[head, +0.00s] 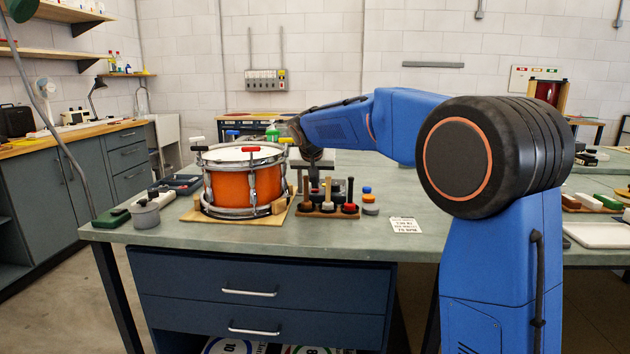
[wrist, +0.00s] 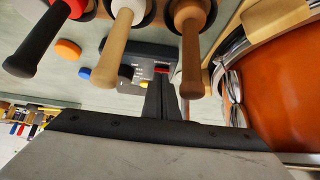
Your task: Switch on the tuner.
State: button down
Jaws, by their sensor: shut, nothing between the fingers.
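A dark grey box (wrist: 128,50), which looks like the tuner, lies on the bench in the wrist view. In the head view my gripper (head: 316,166) points down behind the mallet rack, right of the orange drum (head: 228,188). The mallets mostly hide the box there.
A rack of several mallets (head: 328,208) stands in front of my gripper; their handles (wrist: 118,45) also crowd the wrist view. Blue, orange and grey discs (head: 369,200) are stacked right of the rack. A white card (head: 405,225) lies on otherwise clear bench (head: 440,236).

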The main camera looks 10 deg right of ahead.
jog(key=shift+f, duration=0.1)
jog(key=shift+s+f, duration=0.15)
jog(key=shift+f, duration=0.2)
jog(key=shift+r, duration=0.2)
jog(key=shift+r, duration=0.7)
jog(key=shift+r, duration=0.25)
jog(key=v, duration=1.2)
jog(key=shift+s+a, duration=0.2)
jog(key=shift+s, duration=0.25)
